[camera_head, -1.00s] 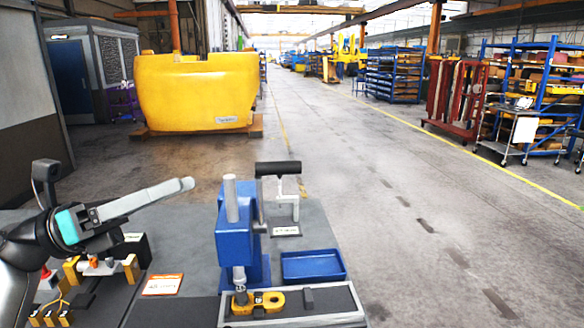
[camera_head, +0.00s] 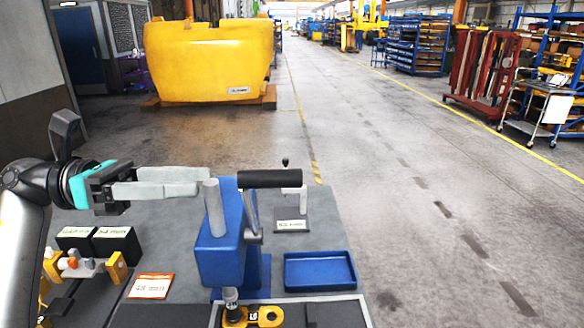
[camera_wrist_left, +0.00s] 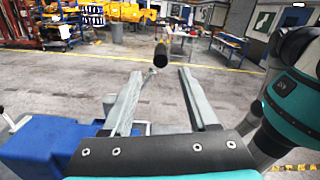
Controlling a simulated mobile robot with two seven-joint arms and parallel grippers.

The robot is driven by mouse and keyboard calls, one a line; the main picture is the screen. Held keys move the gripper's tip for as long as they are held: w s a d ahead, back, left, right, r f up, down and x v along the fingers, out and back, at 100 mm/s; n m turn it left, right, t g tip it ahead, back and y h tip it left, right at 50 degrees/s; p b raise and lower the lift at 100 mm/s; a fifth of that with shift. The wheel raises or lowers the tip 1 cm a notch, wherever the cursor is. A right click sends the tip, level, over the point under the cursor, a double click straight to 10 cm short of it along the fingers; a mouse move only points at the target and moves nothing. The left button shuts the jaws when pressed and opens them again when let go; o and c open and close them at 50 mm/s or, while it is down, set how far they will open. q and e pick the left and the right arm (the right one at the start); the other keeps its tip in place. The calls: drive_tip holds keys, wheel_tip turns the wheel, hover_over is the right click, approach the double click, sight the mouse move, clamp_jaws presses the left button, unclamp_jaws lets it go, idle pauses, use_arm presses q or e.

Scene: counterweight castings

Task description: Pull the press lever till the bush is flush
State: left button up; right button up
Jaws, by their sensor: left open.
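The blue press (camera_head: 218,262) stands on the bench. Its lever has a black handle (camera_head: 272,178) at the top, lying across the picture, on a grey arm. My left gripper (camera_head: 207,180) is open and empty, left of the handle at about its height, pointing at it, apart from it. In the left wrist view the handle (camera_wrist_left: 160,56) shows nearly end-on, ahead between the open fingers. The silver ram (camera_head: 231,297) stands over a yellow casting (camera_head: 262,317) at the frame's lower edge. I cannot make out the bush clearly. My right gripper is not in view.
A blue tray (camera_head: 320,271) sits right of the press. A small grey stand (camera_head: 292,215) is behind the lever. Black boxes (camera_head: 117,245) and an orange-edged card (camera_head: 151,287) lie left. A grey post (camera_head: 214,208) rises from the press by my fingertips.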

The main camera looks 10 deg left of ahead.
sight(289, 187)
use_arm(q)
drive_tip(key=p+x, duration=0.4)
drive_tip(key=x, duration=0.8)
drive_tip(key=shift+d, duration=0.4)
drive_tip(key=shift+w+d, duration=0.2)
drive_tip(key=shift+d, duration=0.25)
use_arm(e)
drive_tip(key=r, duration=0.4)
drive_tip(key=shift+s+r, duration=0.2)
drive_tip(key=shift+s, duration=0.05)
use_arm(q)
clamp_jaws()
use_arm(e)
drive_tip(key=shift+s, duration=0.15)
use_arm(q)
drive_tip(key=shift+f, duration=0.1)
